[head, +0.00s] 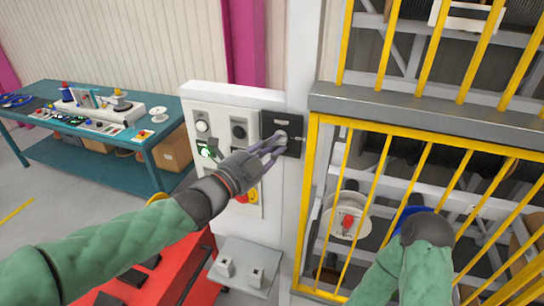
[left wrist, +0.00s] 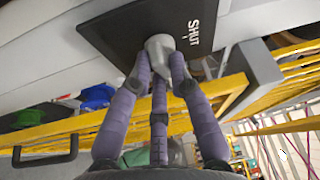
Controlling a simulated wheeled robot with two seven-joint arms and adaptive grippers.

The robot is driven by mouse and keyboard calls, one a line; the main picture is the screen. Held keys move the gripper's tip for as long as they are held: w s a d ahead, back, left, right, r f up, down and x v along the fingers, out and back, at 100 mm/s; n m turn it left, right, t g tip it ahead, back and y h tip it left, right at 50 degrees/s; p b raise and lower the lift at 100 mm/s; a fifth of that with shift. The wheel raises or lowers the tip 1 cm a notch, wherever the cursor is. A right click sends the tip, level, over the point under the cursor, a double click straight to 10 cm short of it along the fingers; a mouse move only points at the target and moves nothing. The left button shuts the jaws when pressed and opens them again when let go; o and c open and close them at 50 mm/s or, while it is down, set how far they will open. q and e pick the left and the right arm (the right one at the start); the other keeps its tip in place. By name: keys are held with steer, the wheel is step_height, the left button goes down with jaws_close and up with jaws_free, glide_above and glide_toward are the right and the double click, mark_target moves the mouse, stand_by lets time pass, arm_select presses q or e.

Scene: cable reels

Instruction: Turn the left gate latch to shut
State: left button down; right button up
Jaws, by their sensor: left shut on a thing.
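The left gate latch is a black plate (head: 270,122) on the white post beside the yellow barred gate (head: 312,190), with a grey knob (head: 282,134). In the left wrist view the plate (left wrist: 135,25) carries the word SHUT to the right of the grey knob (left wrist: 160,46). My left gripper (head: 275,144) is shut on the knob, its purple fingers (left wrist: 158,85) around it. The fingers partly hide the knob, so its exact pointing is hard to tell. My right gripper (head: 428,230) is low in front of the gate; its fingers are hidden.
A control panel (head: 207,105) with switches and a yellow-red button (head: 247,196) is left of the latch. Behind the gate are a white reel (head: 346,222) and a blue one (head: 404,216). A teal workbench (head: 62,90) stands far left, and a red cabinet (head: 145,285) below.

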arm_select(q)
steer(key=shift+s+d+f+n+t+y+b, duration=0.15)
steer(key=shift+n+t+y+b, duration=0.85)
steer(key=shift+n+b, duration=2.05)
steer(key=shift+w+d+n+t+y+b, duration=0.2)
steer(key=shift+n+t+y+b, duration=0.8)
steer(key=shift+n+b, duration=2.1)
steer(key=shift+s+d+f+n+t+y+b, duration=0.1)
steer(key=shift+s+d+n+t+y+b, duration=0.3)
steer(key=shift+n+t+b, duration=2.5)
steer(key=n+g+p, duration=0.1)
steer(key=n+g, duration=0.1)
steer(key=shift+w+a+n+g+p, duration=0.15)
steer(key=shift+w+n+g+p, duration=0.1)
steer(key=shift+g+p, duration=0.15)
steer(key=c, duration=1.1)
jaws_free()
steer(key=shift+s+r, duration=0.1)
steer(key=shift+c, duration=0.2)
steer(key=v, duration=1.2)
